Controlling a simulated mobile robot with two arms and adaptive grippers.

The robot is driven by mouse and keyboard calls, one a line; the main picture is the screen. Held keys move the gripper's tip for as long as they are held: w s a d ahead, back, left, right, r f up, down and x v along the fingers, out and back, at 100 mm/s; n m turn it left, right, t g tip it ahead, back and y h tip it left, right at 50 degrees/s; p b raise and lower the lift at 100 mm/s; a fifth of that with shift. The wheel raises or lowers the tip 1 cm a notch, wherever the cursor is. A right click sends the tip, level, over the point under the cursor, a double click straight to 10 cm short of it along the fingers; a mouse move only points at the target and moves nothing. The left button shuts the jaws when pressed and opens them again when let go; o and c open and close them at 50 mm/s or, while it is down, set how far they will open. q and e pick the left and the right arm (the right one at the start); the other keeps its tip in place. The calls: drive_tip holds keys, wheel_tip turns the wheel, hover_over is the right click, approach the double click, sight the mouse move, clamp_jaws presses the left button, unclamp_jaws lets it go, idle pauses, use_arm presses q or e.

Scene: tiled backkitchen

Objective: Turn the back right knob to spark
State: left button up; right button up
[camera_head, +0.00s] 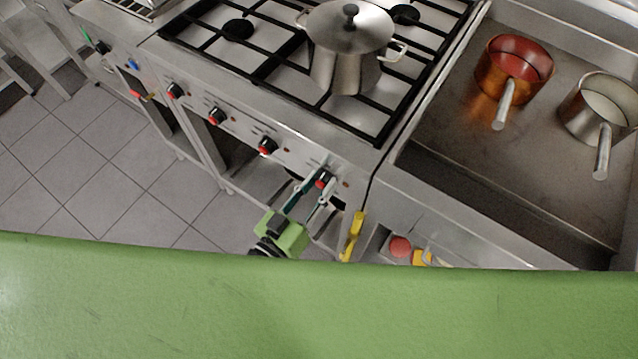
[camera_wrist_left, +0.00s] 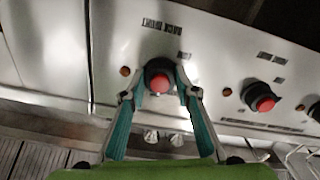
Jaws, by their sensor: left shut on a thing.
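The back right knob (camera_head: 323,178) is a black knob with a red cap. It is the rightmost knob on the stove's front panel, and it also shows in the left wrist view (camera_wrist_left: 159,80) near the upside-down "BACK RIGHT" label. My left gripper (camera_head: 319,185) has a finger on each side of this knob and is shut on it. In the left wrist view the teal fingers (camera_wrist_left: 160,88) reach the knob's left and right sides. The knob's pointer mark is too small to read. My right gripper is not in view.
More red-capped knobs (camera_head: 268,146) line the panel to the left. A lidded steel pot (camera_head: 342,75) stands on the black grates. A copper pan (camera_head: 487,83) and a steel pan (camera_head: 570,125) sit on the right-hand surface. A yellow handle (camera_head: 352,236) is close right of my gripper.

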use_arm(q)
drive_tip(key=n+b, duration=0.1)
drive_tip(key=n, duration=0.5)
drive_tip(key=shift+n, duration=0.3)
idle(0.5)
drive_tip(key=o, duration=1.1)
drive_tip(key=v, duration=1.2)
